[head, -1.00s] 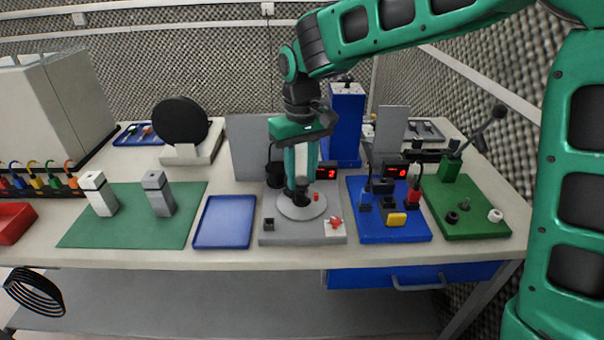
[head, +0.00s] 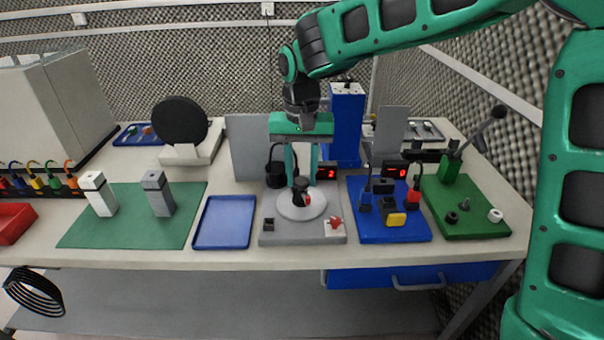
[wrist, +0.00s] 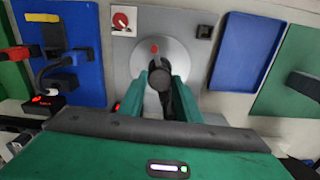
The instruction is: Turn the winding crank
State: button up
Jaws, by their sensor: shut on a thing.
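The crank's black knob (head: 301,187) with a red mark stands on a round pale disc (head: 288,211) on the grey board (head: 290,237). My gripper (head: 302,178) points straight down on it, with a finger on each side. In the wrist view the fingers (wrist: 161,84) are closed on the dark knob, and the red mark (wrist: 155,47) shows just beyond it on the disc (wrist: 178,56). The red mark faces the front of the bench. The knob's sides are partly hidden by the fingers.
A blue board (head: 395,234) with plugs and a green board (head: 480,229) with a lever stand to the right. A blue tray (head: 225,222) and a green mat (head: 120,236) lie to the left. A grey panel (head: 248,150) and a blue tower (head: 346,125) rise behind.

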aim_at(302, 179)
jog(key=shift+w+m, duration=0.1)
jog(key=shift+m, duration=3.3)
jog(key=shift+a+m, duration=0.1)
jog(key=shift+m, duration=6.9)
jog(key=shift+m, duration=0.6)
jog(key=o, duration=1)
notch_tip(302, 179, up, 11)
jog(key=shift+w+f, duration=0.1)
